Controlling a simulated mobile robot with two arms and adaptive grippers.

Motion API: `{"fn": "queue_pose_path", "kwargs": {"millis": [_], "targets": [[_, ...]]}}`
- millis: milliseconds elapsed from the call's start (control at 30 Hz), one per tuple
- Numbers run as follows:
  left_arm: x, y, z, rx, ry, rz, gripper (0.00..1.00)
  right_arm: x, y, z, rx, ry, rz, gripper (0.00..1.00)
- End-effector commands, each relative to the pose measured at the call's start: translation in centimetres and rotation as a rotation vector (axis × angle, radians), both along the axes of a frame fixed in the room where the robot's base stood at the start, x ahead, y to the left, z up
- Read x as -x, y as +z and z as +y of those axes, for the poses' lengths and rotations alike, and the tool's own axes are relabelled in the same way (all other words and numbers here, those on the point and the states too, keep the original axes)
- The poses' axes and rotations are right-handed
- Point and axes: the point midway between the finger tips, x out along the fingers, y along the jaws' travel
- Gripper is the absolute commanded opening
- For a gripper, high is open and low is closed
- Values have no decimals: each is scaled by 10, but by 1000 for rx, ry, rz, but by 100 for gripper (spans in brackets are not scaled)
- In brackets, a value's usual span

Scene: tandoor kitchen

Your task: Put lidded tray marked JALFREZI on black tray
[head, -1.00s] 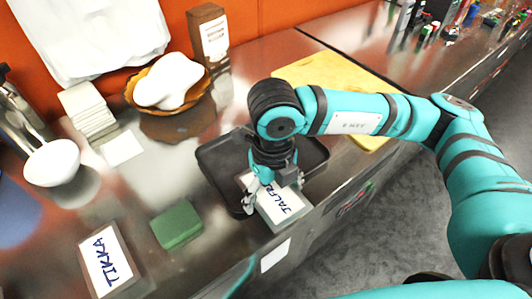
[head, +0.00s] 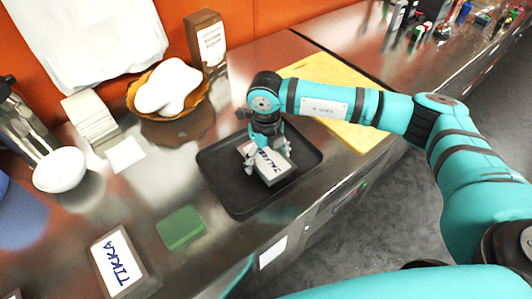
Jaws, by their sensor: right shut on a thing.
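The lidded tray marked JALFREZI (head: 272,167) has a white label and is over the black tray (head: 222,189), within its rim in the picture. I cannot tell whether it touches the black tray's floor. My right gripper (head: 267,161) is shut on the JALFREZI tray from above and hides its far part. A second lidded tray, marked TIKKA (head: 118,262), lies at the lower left of the counter. My left gripper is not in view.
A green block (head: 181,229) lies between the TIKKA tray and the black tray. A yellow board (head: 355,130) lies behind my right arm. A bowl with white dough (head: 168,89), a brown box (head: 207,42), a white bowl (head: 60,169) and stacked white squares (head: 90,116) stand farther back.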

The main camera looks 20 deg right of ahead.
Motion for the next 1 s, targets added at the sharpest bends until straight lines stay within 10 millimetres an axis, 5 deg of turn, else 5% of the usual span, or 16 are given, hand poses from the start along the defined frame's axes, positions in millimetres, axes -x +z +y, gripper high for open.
{"fn": "queue_pose_path", "kwargs": {"millis": [300, 333, 433, 833, 1000], "targets": [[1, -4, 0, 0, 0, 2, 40, -1, -3, 1, -2, 0, -4, 38], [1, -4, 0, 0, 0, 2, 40, 0, -4, 1, -2, 0, -3, 87], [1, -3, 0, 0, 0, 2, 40, 0, -3, 1, -2, 0, -2, 100], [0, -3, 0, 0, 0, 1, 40, -1, 5, 1, -2, 0, -4, 100], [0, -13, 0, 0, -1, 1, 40, -2, 34, 1, -5, 0, -8, 100]]}}
